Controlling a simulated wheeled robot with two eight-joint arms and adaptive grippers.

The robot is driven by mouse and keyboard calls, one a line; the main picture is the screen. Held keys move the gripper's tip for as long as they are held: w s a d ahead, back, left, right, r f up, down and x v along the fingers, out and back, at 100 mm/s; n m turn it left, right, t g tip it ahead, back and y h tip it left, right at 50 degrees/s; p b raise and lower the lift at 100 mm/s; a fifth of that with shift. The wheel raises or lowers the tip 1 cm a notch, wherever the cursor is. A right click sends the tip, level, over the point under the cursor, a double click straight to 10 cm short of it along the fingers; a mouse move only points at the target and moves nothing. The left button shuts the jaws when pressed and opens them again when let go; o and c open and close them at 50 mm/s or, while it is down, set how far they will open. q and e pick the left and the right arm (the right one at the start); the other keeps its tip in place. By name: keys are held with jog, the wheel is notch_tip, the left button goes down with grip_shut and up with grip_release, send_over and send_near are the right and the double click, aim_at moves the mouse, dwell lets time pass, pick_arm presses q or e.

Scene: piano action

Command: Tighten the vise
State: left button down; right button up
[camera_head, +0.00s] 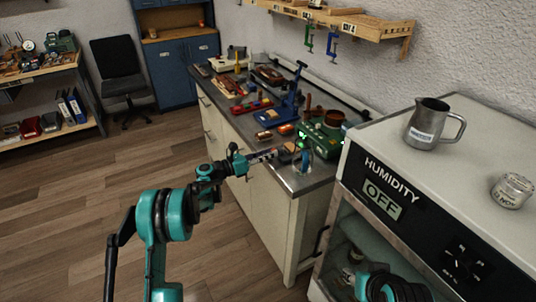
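A small blue device (305,161), which looks like the vise, stands at the near corner of the workbench. Its jaws and handle are too small to make out. My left gripper (262,156) is just left of it, at the bench's front edge, with a visible gap between them. Its fingers are too small to tell whether they are open or shut. Part of my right arm shows at the bottom right, but its gripper does not.
The workbench (272,213) also holds a green machine (322,139) and a tall blue tool (289,98). A humidity cabinet (383,199) with a metal pitcher (427,124) on top stands at right. The wooden floor (75,215) at left is clear.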

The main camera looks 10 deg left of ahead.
pick_arm(q)
jog(key=shift+m, duration=0.3)
jog(key=shift+s+d+m, duration=0.1)
jog(key=shift+m, duration=3)
jog(key=c, duration=1.2)
grip_release()
jog(key=v, duration=1.2)
